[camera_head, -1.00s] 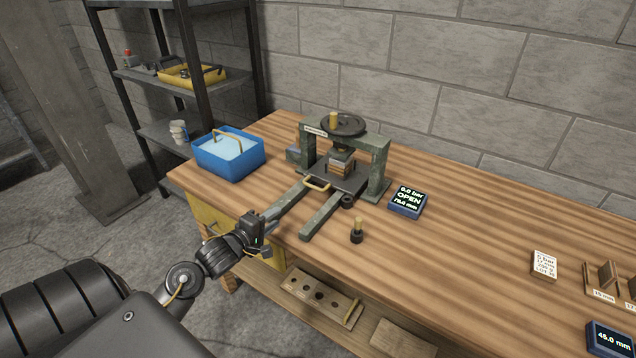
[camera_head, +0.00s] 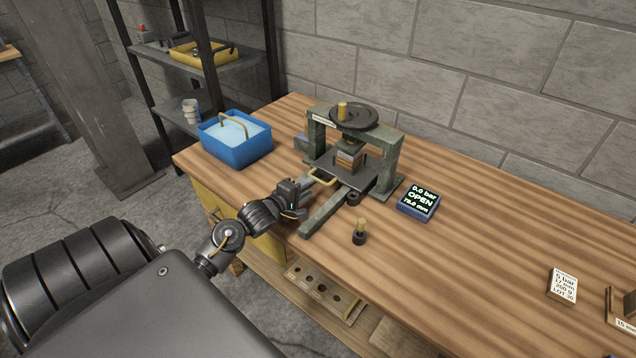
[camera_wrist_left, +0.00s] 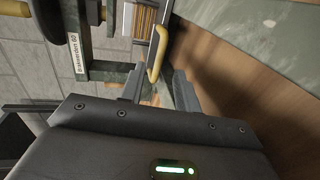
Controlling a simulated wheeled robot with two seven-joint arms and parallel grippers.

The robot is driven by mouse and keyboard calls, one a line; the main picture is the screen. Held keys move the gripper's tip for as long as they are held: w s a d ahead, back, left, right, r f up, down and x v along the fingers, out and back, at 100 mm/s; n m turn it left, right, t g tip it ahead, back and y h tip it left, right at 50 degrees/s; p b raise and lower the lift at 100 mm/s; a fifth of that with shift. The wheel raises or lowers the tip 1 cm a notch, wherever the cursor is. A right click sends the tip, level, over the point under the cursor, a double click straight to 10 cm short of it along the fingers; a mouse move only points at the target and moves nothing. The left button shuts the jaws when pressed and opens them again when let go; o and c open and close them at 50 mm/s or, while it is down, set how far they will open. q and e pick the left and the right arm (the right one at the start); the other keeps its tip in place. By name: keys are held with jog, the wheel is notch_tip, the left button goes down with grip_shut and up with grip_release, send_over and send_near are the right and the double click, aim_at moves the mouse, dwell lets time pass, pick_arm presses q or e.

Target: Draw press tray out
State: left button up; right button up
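The press tray (camera_head: 362,178) is a dark plate on the green press's rails, under the press head, with a small veneer stack (camera_head: 349,158) on it. Its brass handle (camera_head: 322,179) faces the front of the bench. My left gripper (camera_head: 306,190) is just in front of the handle. In the left wrist view the two fingers (camera_wrist_left: 160,82) are apart, and the near part of the handle (camera_wrist_left: 157,55) shows between their tips. I cannot tell whether either finger touches it. My right gripper is in neither view.
The press (camera_head: 390,165) has a handwheel (camera_head: 354,117) on top. A blue water tub (camera_head: 236,150) stands left of it. A display (camera_head: 419,200) reading OPEN and a small black peg with a brass top (camera_head: 360,235) are at the right. The bench (camera_head: 470,250) is mostly clear further right.

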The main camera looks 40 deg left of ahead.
pick_arm(q)
jog(key=x, duration=0.5)
jog(key=shift+d, duration=0.1)
grip_shut()
jog(key=shift+d, duration=0.1)
